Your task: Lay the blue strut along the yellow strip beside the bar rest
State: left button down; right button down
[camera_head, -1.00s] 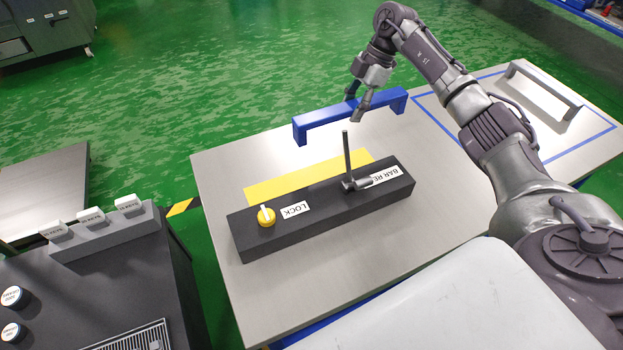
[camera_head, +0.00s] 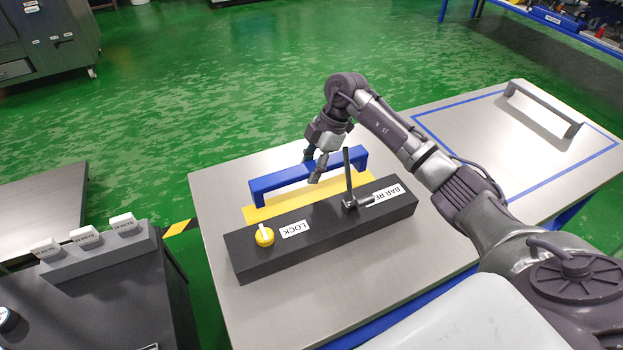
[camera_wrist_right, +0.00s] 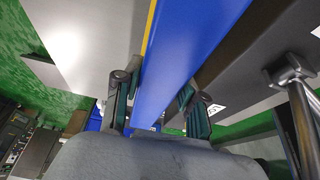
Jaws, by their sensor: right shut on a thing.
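The blue strut (camera_head: 283,177), a bar with a short leg at each end, is over the far part of the yellow strip (camera_head: 262,209), roughly parallel to it. I cannot tell whether its legs touch the table. The black bar rest (camera_head: 325,229) lies along the near side of the strip. My right gripper (camera_head: 315,170) is shut on the strut near its middle. In the right wrist view the blue strut (camera_wrist_right: 183,55) runs between the fingers (camera_wrist_right: 158,100), with a thin yellow edge on its left. My left gripper is not in view.
An upright dark lever (camera_head: 348,172) rises from the bar rest close to my right gripper. A yellow knob (camera_head: 264,236) sits by the LOCK label. A grey handle-shaped bar (camera_head: 543,108) stands in a blue outline at the right. The near table surface is bare.

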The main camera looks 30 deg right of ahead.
notch_tip(320, 180, down, 4)
jog(key=shift+r+b, duration=0.2)
jog(key=shift+b, duration=0.3)
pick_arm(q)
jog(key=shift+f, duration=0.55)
pick_arm(e)
jog(key=c, duration=0.7)
grip_release()
jog(key=p+v, duration=0.2)
jog(key=v, duration=0.8)
jog(key=shift+r, duration=0.1)
jog(key=shift+d+r+p, duration=0.2)
jog(key=shift+r+p, duration=0.1)
jog(key=shift+r, duration=0.15)
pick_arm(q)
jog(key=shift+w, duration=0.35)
pick_arm(e)
jog(key=shift+d+r, duration=0.15)
jog(key=shift+r, duration=0.3)
